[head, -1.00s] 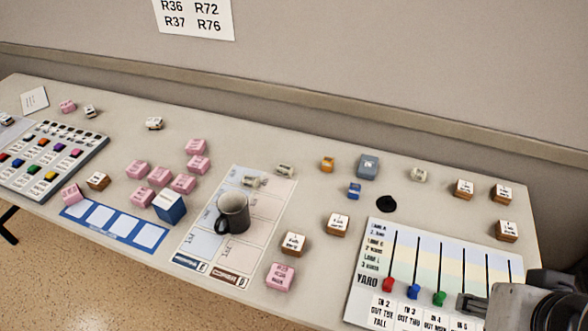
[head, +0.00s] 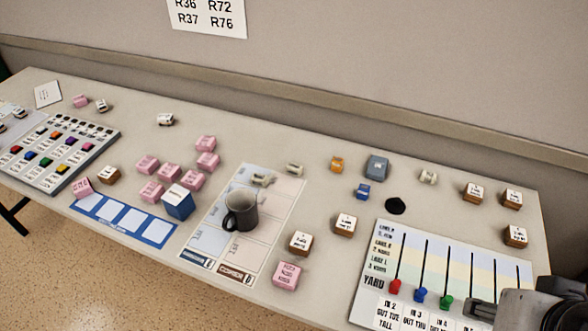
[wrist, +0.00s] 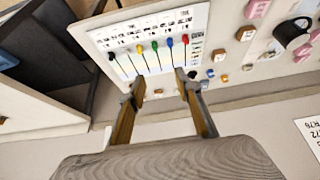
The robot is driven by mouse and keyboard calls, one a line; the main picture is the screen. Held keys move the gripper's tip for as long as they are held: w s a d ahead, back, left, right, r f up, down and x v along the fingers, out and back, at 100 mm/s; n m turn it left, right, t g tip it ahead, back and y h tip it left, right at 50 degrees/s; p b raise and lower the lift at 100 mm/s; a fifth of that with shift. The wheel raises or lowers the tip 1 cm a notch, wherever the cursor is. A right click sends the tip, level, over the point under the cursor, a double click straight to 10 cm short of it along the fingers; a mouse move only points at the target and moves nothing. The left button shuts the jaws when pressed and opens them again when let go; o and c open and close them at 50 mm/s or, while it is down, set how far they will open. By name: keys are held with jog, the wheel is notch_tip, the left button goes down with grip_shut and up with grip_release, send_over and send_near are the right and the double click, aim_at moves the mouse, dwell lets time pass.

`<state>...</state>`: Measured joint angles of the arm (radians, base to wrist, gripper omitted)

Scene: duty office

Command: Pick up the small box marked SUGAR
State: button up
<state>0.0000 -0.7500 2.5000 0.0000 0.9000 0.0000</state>
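Several small boxes stand on the table, and their print is too small to read, so I cannot tell which one is marked SUGAR. Brown boxes with white labelled tops include one (head: 301,243) right of the mug, one (head: 345,225) behind it, and several at the right end, such as this box (head: 515,236). A pink box (head: 287,275) sits near the front edge; more pink boxes (head: 168,172) cluster left of the mug. My gripper (head: 482,312) is at the lower right of the head view, partly cut off. In the wrist view my gripper (wrist: 160,90) is open and empty, over the yard board.
The yard board (head: 374,262) with coloured sliders lies at the right. A dark mug (head: 241,212) stands on a chart sheet (head: 284,204). A blue box (head: 179,203) and a button panel (head: 56,175) are further left. A wall (head: 400,70) runs behind the table.

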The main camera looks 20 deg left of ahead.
jog(key=shift+o, duration=0.9)
